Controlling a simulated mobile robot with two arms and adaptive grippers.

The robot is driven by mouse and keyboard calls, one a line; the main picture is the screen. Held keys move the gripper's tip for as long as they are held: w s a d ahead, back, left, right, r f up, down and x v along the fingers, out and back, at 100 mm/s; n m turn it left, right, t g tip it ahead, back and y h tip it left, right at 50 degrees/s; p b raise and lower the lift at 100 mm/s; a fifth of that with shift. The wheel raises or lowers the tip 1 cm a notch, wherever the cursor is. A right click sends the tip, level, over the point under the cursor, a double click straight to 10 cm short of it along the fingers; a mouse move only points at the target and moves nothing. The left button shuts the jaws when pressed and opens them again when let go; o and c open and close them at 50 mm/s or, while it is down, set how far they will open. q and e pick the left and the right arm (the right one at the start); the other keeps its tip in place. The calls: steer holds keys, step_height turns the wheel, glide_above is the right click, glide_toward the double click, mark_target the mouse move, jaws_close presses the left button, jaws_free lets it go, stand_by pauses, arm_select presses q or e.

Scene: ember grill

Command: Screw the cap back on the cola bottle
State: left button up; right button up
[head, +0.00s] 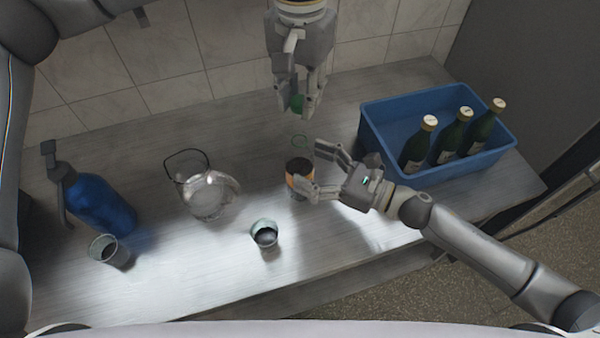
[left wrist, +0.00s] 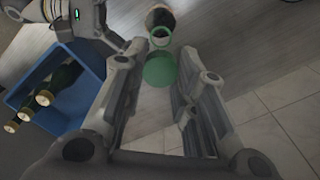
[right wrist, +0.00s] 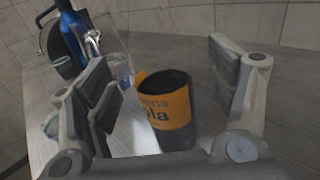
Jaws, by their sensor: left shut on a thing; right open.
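The cola bottle (head: 300,170) stands upright on the table, dark with an orange label. It also shows in the right wrist view (right wrist: 166,105). A thin green ring (head: 300,141) appears above the dark part, seemingly at its clear mouth; the clear part is hard to make out. My left gripper (head: 298,105) is shut on the green cap (left wrist: 160,69), holding it above and behind the bottle, apart from the ring. My right gripper (head: 312,168) is open, its fingers on either side of the bottle, with gaps visible in the right wrist view.
A blue crate (head: 437,175) with dark green bottles (head: 451,135) stands at the right. A glass pitcher (head: 207,195), a blue siphon bottle (head: 97,203) and a cup (head: 109,251) are at the left. Another cup (head: 265,234) stands in front. The tiled wall is behind.

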mark_target(312, 167)
steer(key=shift+x, duration=1.7)
steer(key=shift+s, duration=0.1)
steer(key=c, duration=1.5)
arm_select(q)
steer(key=shift+f, duration=2.5)
arm_select(e)
steer(key=shift+c, duration=0.2)
arm_select(q)
steer(key=shift+f, duration=0.85)
steer(key=shift+f, duration=0.6)
arm_select(e)
jaws_close()
arm_select(q)
steer(key=m, duration=0.6)
steer(key=shift+m, duration=0.3)
